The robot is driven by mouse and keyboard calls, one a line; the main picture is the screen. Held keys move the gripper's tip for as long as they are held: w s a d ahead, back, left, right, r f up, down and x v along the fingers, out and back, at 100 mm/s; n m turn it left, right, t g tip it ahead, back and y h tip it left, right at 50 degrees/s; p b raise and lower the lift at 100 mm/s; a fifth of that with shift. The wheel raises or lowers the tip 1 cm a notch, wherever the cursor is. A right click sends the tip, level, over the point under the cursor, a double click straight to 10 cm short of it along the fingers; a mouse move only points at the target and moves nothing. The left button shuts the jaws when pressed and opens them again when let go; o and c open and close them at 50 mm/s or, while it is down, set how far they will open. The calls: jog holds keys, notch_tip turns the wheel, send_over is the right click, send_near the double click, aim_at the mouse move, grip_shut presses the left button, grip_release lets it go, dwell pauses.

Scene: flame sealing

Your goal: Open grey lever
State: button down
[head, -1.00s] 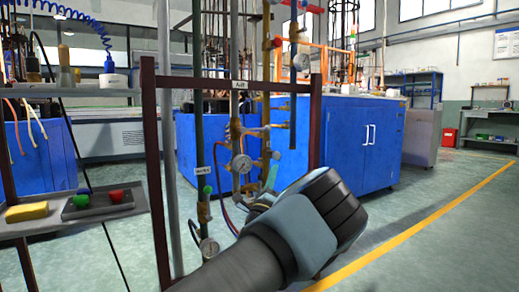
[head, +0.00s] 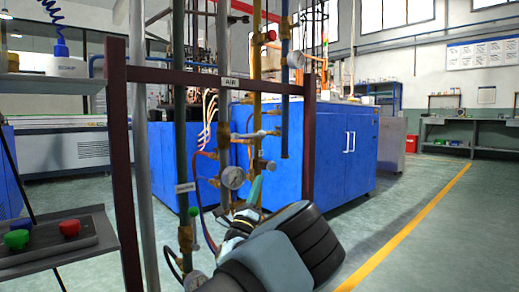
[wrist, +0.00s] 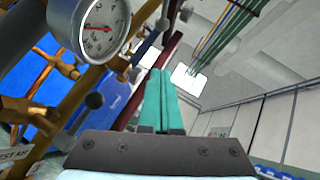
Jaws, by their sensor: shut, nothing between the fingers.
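A pipe stand carries brass valves and gauges under an "AIR" label in the head view. A thin greyish lever (head: 249,135) lies roughly level across the pipes above the round gauge (head: 232,177); whether it is the grey lever of the task I cannot tell for sure. My gripper (head: 257,186) is below that lever, just right of the gauge, its teal fingers pointing up, together and empty. In the wrist view the shut fingers (wrist: 160,78) point up the picture, with the gauge (wrist: 103,28) close at their left.
Dark red-brown frame posts (head: 124,170) flank the pipes. A shelf panel with a green button (head: 17,239) and a red button (head: 69,228) is at left. Blue cabinets (head: 335,150) stand behind. The floor at right, beyond a yellow line (head: 420,230), is clear.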

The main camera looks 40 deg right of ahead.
aim_at(250, 135)
jog(key=w+a+r+b+x, duration=0.1)
jog(key=b+x, duration=0.3)
jog(key=x, duration=0.8)
jog(key=shift+a+r, duration=0.35)
jog(key=shift+r, duration=0.35)
jog(key=shift+w+d+r+t+b, duration=0.1)
jog(key=shift+t+b, duration=0.2)
jog(key=shift+b, duration=0.15)
